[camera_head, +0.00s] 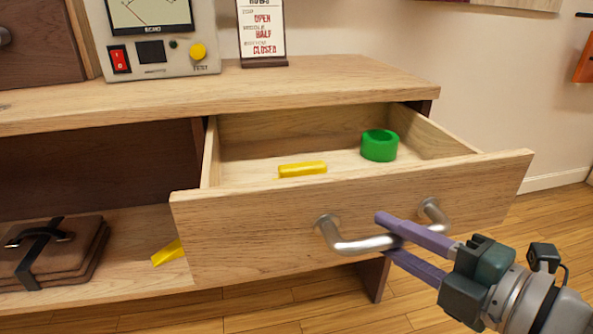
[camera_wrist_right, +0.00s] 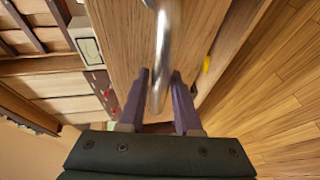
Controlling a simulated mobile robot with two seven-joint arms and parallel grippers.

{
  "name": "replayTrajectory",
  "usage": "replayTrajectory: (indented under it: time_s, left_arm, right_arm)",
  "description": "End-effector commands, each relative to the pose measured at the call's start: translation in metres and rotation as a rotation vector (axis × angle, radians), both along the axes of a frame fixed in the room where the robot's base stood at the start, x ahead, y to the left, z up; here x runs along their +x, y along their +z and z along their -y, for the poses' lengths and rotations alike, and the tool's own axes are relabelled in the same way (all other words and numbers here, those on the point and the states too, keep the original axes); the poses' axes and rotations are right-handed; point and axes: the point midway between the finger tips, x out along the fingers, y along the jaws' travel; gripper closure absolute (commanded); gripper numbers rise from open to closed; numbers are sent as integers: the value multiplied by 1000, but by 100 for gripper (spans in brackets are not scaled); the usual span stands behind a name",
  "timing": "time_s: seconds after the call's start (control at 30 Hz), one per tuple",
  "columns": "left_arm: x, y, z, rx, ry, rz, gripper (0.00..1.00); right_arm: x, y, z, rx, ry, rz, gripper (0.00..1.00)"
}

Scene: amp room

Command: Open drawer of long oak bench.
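The long oak bench (camera_head: 330,83) has a drawer that stands well out from its body, open at the top. The drawer front (camera_head: 255,240) carries a curved metal handle (camera_head: 360,244). Inside the drawer are a green ring-shaped object (camera_head: 379,146) and a yellow block (camera_head: 303,169). My right gripper (camera_head: 388,237) has one purple finger above and one below the handle bar, near the bar's right part, and looks shut on it. The right wrist view shows the handle (camera_wrist_right: 163,50) between the two fingers (camera_wrist_right: 160,88). My left gripper is in neither view.
On the bench top stand a device with a screen (camera_head: 155,40) and a small sign (camera_head: 262,35). A brown case (camera_head: 50,262) and a yellow piece (camera_head: 168,252) lie on the lower shelf. Wooden floor (camera_head: 545,215) is clear to the right of the drawer.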

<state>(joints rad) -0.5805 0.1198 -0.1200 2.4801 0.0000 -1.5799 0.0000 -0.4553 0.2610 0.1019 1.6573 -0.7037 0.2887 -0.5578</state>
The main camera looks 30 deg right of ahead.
Motion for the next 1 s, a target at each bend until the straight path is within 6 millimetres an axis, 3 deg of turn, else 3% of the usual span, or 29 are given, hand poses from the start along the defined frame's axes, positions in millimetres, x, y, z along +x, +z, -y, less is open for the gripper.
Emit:
replayTrajectory:
  time_s: [0.17,0.47,1.0]
  left_arm:
    - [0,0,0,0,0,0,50]
    - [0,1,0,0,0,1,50]
    - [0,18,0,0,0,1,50]
  right_arm:
    - [0,0,0,0,-1,0,46]
    - [-3,0,1,-1,-2,-2,45]
    - [-89,17,15,0,-2,-2,45]
